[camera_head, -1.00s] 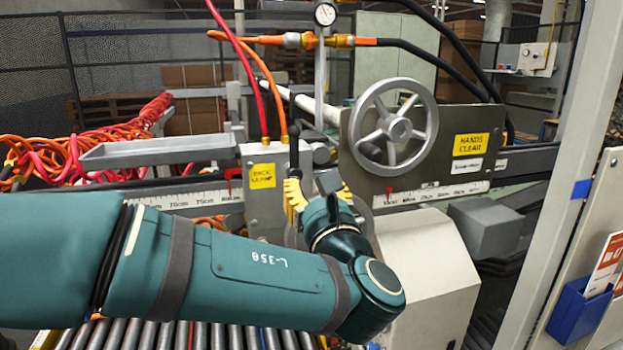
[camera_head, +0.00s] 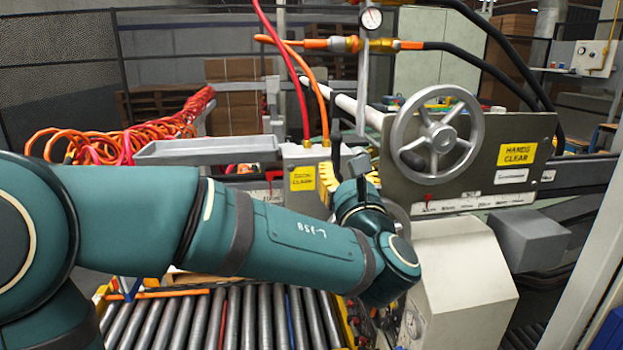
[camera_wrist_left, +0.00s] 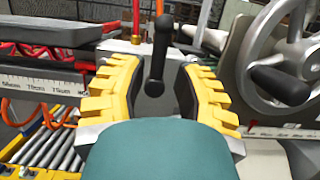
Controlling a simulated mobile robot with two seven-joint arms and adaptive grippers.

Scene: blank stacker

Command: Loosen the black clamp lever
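The black clamp lever (camera_wrist_left: 160,50) stands upright in the left wrist view, with a rounded knob on top. In the head view it shows as a dark upright bar (camera_head: 336,150) beside the grey clamp block with the yellow label (camera_head: 303,178). My left gripper (camera_wrist_left: 159,82) has yellow padded fingers spread wide, one on each side of the lever, with gaps showing. In the head view the gripper (camera_head: 350,178) is partly hidden behind my own wrist. My right gripper is not in view.
A grey handwheel (camera_head: 437,142) on a plate with a "hands clear" label stands right of the lever. Red and orange hoses rise behind the block. A grey tray (camera_head: 205,150) lies left. Rollers (camera_head: 225,318) run below my arm. A beige housing (camera_head: 455,285) stands right.

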